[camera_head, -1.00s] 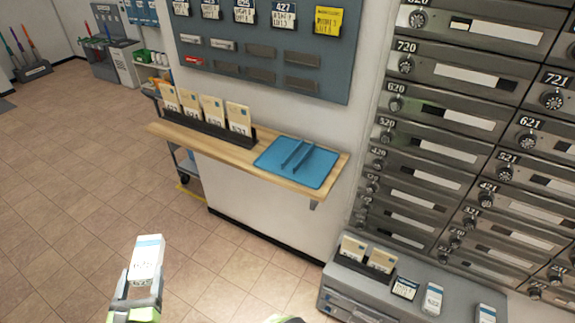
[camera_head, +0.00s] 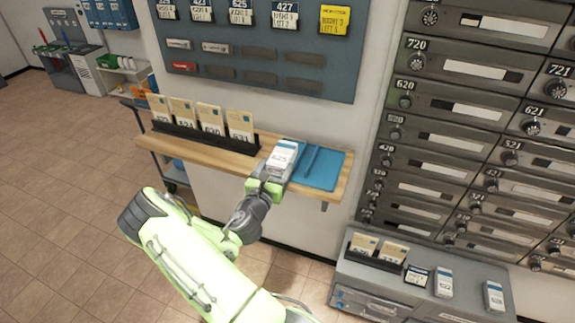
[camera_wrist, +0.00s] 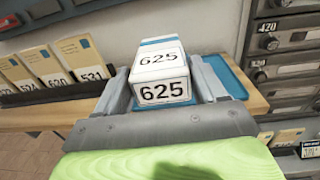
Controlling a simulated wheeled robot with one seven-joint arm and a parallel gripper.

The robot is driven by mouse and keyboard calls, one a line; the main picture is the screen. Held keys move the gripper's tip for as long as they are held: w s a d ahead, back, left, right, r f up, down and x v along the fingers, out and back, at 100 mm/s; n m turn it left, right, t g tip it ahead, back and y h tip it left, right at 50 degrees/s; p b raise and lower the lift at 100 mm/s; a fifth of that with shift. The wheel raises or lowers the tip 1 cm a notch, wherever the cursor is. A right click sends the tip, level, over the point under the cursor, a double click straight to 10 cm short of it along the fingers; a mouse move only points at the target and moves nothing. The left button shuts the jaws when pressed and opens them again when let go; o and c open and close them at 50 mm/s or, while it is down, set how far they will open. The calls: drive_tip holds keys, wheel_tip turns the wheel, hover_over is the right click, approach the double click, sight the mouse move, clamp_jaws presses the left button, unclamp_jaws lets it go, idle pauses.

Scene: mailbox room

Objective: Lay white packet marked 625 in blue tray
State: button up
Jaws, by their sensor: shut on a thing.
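The white packet (camera_head: 283,157) has a blue band at its far end, and the wrist view shows it marked 625 (camera_wrist: 162,78). My gripper (camera_head: 272,177) is shut on the packet, with one finger on each side of it. The blue tray (camera_head: 325,170) lies on the wooden shelf and has a raised divider. In the head view the packet overlaps the tray's left part. In the wrist view the tray (camera_wrist: 224,77) shows behind and right of the packet. I cannot tell whether the packet touches the tray.
A black rack (camera_head: 207,138) with several tan envelopes stands on the wooden shelf (camera_head: 238,161) left of the tray. A grey cabinet (camera_head: 425,292) at lower right bears tan envelopes and white packets. Mailboxes (camera_head: 465,100) fill the right wall. A grey board (camera_head: 270,50) hangs above the shelf.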

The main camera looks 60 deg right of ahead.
drive_tip(key=s+d, duration=0.2)
drive_tip(key=s, duration=0.1)
drive_tip(key=p, duration=0.1)
hover_over(298, 177)
wheel_tip(298, 177, down, 4)
drive_tip(key=shift+s+r+g, duration=0.1)
drive_tip(key=shift+r+g, duration=0.15)
drive_tip(key=shift+g, duration=0.05)
wheel_tip(298, 177, down, 2)
drive_tip(key=shift+f+b, duration=0.25)
drive_tip(key=shift+b, duration=0.7)
drive_tip(key=shift+f+b, duration=0.5)
drive_tip(key=shift+f, duration=0.1)
drive_tip(key=o, duration=1.1)
